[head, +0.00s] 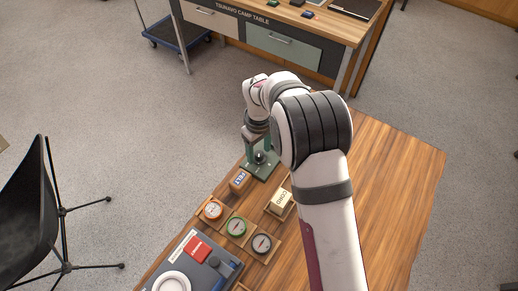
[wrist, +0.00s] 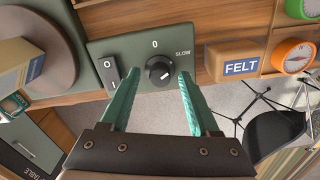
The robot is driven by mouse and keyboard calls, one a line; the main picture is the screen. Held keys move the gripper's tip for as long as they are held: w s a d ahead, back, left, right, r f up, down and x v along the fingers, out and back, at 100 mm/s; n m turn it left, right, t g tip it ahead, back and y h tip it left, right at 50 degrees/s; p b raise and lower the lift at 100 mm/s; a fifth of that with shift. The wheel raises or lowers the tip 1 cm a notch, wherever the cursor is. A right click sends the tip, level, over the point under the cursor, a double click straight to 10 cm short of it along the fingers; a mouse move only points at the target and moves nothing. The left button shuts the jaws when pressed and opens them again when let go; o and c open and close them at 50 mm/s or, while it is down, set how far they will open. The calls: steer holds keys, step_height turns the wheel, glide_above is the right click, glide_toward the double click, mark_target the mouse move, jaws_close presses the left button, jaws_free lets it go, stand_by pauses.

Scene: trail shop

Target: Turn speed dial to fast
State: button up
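The speed dial (wrist: 160,71) is a round black knob with a pale pointer mark on a dark green panel (wrist: 205,45). In the wrist view the panel reads "0" above the knob and "SLOW" to its right; no "fast" mark is visible. The pointer seems to slant toward the lower right, but it is small. My gripper (wrist: 159,76) is open, its teal fingers on either side of the knob with gaps showing. In the head view the panel (head: 261,172) sits at the table's far left edge, with the knob (head: 260,157) below my fingers.
A rocker switch (wrist: 110,72) sits beside the left finger. A brown round disc (wrist: 60,30) is left of the panel. A FELT block (head: 239,181), a CORD block (head: 281,201) and several round gauges (head: 236,227) stand nearby. The table's right side (head: 390,190) is clear.

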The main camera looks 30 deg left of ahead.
jaws_close()
steer(key=shift+m, duration=0.3)
steer(key=m, duration=0.5)
steer(key=shift+m, duration=3.1)
steer(key=shift+o, duration=0.4)
jaws_free()
